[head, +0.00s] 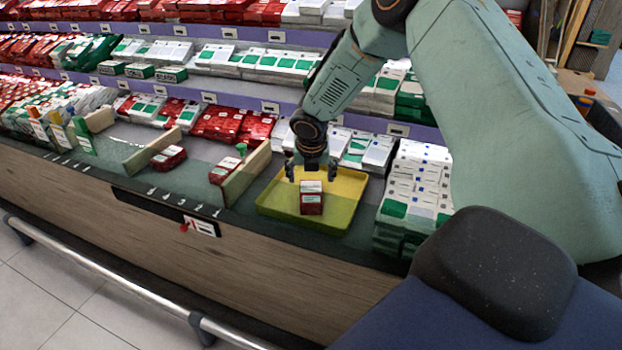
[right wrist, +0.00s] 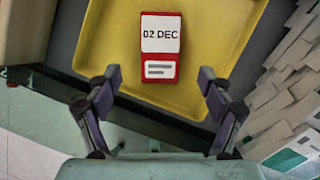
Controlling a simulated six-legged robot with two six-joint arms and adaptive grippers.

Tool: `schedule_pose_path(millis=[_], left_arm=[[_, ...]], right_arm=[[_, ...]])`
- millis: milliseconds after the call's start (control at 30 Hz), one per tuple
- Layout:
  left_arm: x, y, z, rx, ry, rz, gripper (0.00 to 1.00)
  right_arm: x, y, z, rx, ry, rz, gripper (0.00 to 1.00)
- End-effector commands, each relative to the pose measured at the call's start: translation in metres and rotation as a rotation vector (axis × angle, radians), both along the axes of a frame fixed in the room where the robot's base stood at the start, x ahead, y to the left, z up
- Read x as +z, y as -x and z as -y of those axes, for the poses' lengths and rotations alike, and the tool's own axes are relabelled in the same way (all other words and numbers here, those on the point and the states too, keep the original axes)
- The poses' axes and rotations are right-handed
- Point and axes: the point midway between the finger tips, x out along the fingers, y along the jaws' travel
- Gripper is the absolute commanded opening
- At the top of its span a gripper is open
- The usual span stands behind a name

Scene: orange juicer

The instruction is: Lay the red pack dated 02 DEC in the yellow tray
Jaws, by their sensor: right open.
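The red pack (head: 311,197) rests inside the yellow tray (head: 348,185), near its front side. In the right wrist view, the pack (right wrist: 160,60) shows a white label reading 02 DEC and a smaller white label on red. The tray (right wrist: 215,35) surrounds it there. My right gripper (head: 312,177) is above the tray and just behind the pack in the head view. Its fingers (right wrist: 160,82) are open and spread to either side of the pack, with gaps visible, so they are not gripping it. My left gripper is out of view.
Other red packs (head: 168,158) (head: 224,170) sit left of the tray beside wooden dividers (head: 246,174). A stack of white and green packs (head: 412,190) stands close to the tray's right. Stocked shelves fill the back; a metal rail (head: 130,278) runs along the front.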

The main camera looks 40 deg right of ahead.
Motion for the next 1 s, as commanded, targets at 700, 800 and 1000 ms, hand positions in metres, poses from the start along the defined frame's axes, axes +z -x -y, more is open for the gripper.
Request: schedule_pose_path(millis=[700,800,1000], left_arm=[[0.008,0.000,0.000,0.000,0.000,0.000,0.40],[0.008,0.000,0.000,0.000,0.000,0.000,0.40],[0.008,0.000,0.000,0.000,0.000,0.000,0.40]], right_arm=[[0.021,0.007,-0.006,-0.001,0.000,0.000,0.81],[0.021,0.007,-0.006,-0.001,0.000,0.000,0.81],[0.021,0.007,-0.006,-0.001,0.000,0.000,0.81]])
